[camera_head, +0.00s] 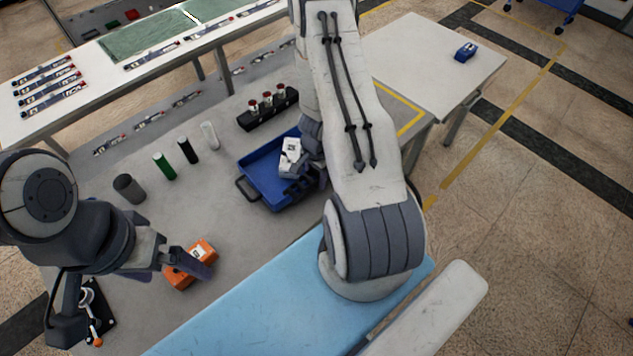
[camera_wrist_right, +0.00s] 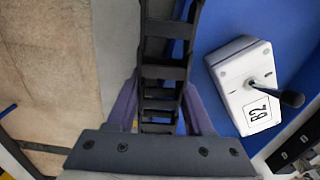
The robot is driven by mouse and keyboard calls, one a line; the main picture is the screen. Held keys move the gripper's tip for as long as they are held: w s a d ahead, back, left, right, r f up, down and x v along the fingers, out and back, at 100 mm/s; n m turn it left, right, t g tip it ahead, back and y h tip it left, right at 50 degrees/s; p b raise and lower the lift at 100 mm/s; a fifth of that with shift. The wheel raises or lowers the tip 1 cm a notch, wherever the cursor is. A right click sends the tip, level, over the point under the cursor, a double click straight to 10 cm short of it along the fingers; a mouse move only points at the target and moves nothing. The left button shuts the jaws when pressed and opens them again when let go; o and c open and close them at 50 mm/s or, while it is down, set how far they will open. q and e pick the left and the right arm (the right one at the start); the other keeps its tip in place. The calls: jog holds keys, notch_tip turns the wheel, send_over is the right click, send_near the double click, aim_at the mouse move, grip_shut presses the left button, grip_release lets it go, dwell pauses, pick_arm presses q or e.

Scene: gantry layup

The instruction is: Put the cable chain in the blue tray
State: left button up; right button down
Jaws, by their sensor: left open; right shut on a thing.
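The blue tray (camera_head: 258,174) lies on the grey bench in the head view, and its blue floor (camera_wrist_right: 220,22) shows in the right wrist view. My right gripper (camera_wrist_right: 160,118) is shut on the cable chain (camera_wrist_right: 163,72), a black ladder-like strip running up between its fingers. In the head view my right gripper (camera_head: 305,182) is at the tray's right side; I cannot make out the chain there. A white box (camera_wrist_right: 235,75) marked B2 is beside the chain. My left gripper (camera_head: 178,268) is open at an orange box (camera_head: 203,250).
A black holder (camera_head: 270,113) with red-capped vials stands behind the tray. Green (camera_head: 163,166), black (camera_head: 188,150), white (camera_head: 209,135) and grey (camera_head: 129,188) cylinders stand left of it. A joystick box (camera_head: 97,318) is at the front left. Bare bench lies between tray and orange box.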

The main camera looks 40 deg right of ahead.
aim_at(316, 172)
jog(key=shift+s+f, duration=0.2)
jog(key=shift+c, duration=1.4)
grip_release()
jog(key=shift+w, duration=0.1)
jog(key=shift+r+p, duration=0.2)
jog(key=shift+p, duration=0.1)
jog(key=shift+r+p, duration=0.55)
jog(key=shift+r, duration=0.05)
notch_tip(316, 172, up, 11)
jog(key=p, duration=1)
jog(key=shift+f+p, duration=0.1)
jog(key=shift+p, duration=0.3)
